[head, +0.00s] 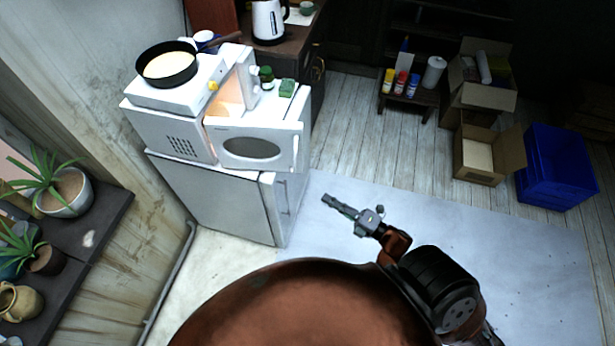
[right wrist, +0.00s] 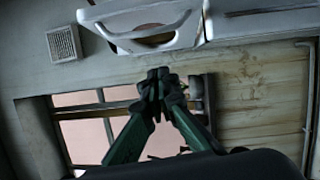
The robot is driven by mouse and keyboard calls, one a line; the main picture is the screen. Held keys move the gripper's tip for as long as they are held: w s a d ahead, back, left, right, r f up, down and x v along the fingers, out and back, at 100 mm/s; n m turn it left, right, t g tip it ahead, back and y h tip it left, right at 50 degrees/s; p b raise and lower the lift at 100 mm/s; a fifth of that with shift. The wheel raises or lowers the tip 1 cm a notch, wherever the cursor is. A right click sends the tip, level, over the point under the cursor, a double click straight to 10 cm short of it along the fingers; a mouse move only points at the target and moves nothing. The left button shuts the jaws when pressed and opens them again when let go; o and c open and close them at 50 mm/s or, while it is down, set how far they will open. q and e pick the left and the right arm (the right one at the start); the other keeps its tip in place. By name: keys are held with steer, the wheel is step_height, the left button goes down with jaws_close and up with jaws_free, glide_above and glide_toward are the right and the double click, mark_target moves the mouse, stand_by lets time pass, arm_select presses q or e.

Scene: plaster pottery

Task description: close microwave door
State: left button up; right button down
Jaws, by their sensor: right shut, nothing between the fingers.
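The white microwave (head: 172,138) stands on a small white fridge (head: 222,198) left of centre in the head view. Its door (head: 255,147) is open and swung outward, with a dark oval window, and the lit inside shows behind it. The door also shows at the top of the right wrist view (right wrist: 150,28). My right gripper (head: 328,200) is right of the fridge in the head view, apart from the door. In the right wrist view its fingertips (right wrist: 158,75) are together and empty. My left gripper is not in view.
A hot plate with a black pan (head: 167,66) sits on the microwave. A green sponge (head: 287,88) and a small green jar (head: 266,76) lie near the open door. A kettle (head: 269,20) stands behind. The floor (head: 440,240) right of the fridge is clear.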

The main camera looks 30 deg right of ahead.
steer(key=w+d+r+p+x, duration=0.1)
steer(key=d+p+x, duration=0.1)
steer(key=x, duration=1.1)
steer(key=shift+d+p, duration=0.3)
